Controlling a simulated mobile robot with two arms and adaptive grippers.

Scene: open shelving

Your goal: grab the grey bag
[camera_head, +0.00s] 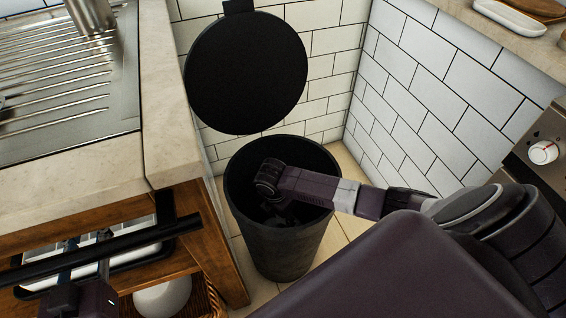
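A black round bin (284,248) stands on the floor between the wooden counter and the tiled wall, its mouth open upward. My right arm reaches in from the right, and my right gripper (284,213) points down inside the bin. Its fingers are dark against the dark interior, so I cannot tell whether they are open or shut. I cannot make out a grey bag; anything deep in the bin is hidden by shadow and by the arm. Dark parts of my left arm show at the lower left, but the state of its gripper is unclear.
The bin's round black lid (246,72) stands raised behind it. A wooden counter (70,190) with a steel sink drainer (60,90) is close on the left. A wicker basket (207,300) holding a white object (162,297) sits below. A stove knob (543,152) is at right.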

